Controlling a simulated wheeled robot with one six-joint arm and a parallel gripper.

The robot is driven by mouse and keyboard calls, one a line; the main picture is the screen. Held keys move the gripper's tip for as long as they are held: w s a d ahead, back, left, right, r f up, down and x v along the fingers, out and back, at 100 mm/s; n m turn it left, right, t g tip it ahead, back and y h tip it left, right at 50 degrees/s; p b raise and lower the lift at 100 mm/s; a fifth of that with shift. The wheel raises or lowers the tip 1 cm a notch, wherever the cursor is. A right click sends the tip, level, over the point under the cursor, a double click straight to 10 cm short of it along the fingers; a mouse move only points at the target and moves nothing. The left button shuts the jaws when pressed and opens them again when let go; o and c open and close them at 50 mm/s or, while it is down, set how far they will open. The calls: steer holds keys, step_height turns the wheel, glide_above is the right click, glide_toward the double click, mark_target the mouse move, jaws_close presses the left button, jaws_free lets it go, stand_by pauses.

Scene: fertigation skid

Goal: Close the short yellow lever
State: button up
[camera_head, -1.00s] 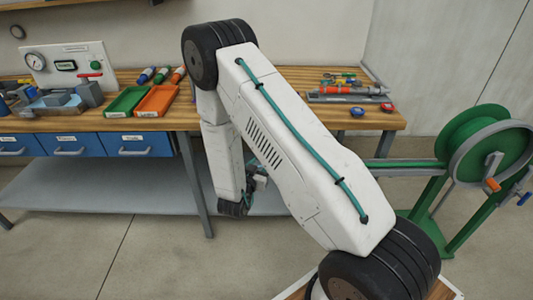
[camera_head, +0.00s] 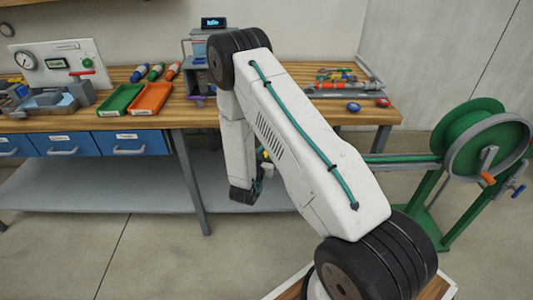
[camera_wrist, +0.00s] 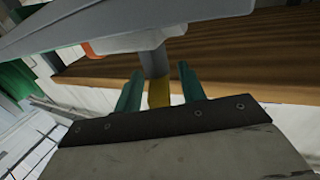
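In the wrist view, the two teal fingers of my gripper (camera_wrist: 160,72) stand apart. A short yellow piece (camera_wrist: 159,93), which looks like the yellow lever, shows between them below a grey cylindrical part (camera_wrist: 155,62). I see a gap on each side, wider at the right finger; I cannot tell whether either finger touches it. The lever's far end is hidden by the gripper body. In the head view, my gripper is mostly hidden behind my arm, below the bench's front edge. A small yellow spot (camera_head: 262,153) shows there; I cannot tell if it is the lever.
A wooden bench (camera_head: 200,116) spans the back, with a green tray (camera_head: 120,99), an orange tray (camera_head: 150,98) and a display device (camera_head: 213,22). A green hose reel (camera_head: 468,130) stands at the right. A large grey part (camera_wrist: 90,28) crosses close above my fingers in the wrist view.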

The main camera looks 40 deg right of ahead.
steer(key=c, duration=0.9)
steer(key=shift+o, duration=0.2)
steer(key=shift+s+d+n+t+y, duration=0.1)
steer(key=shift+n+t+y, duration=0.65)
steer(key=shift+t, duration=0.1)
steer(key=shift+s+d+n+t+y, duration=0.1)
steer(key=shift+n+t+y, duration=0.55)
steer(key=shift+t+y, duration=0.15)
steer(key=shift+n+t+y, duration=0.85)
steer(key=shift+n+y, duration=0.05)
steer(key=shift+y, duration=0.15)
steer(key=o, duration=0.9)
steer(key=shift+c, duration=0.2)
steer(key=shift+a, duration=0.1)
steer(key=v, duration=0.7)
steer(key=shift+s+a, duration=0.2)
steer(key=shift+s, duration=0.1)
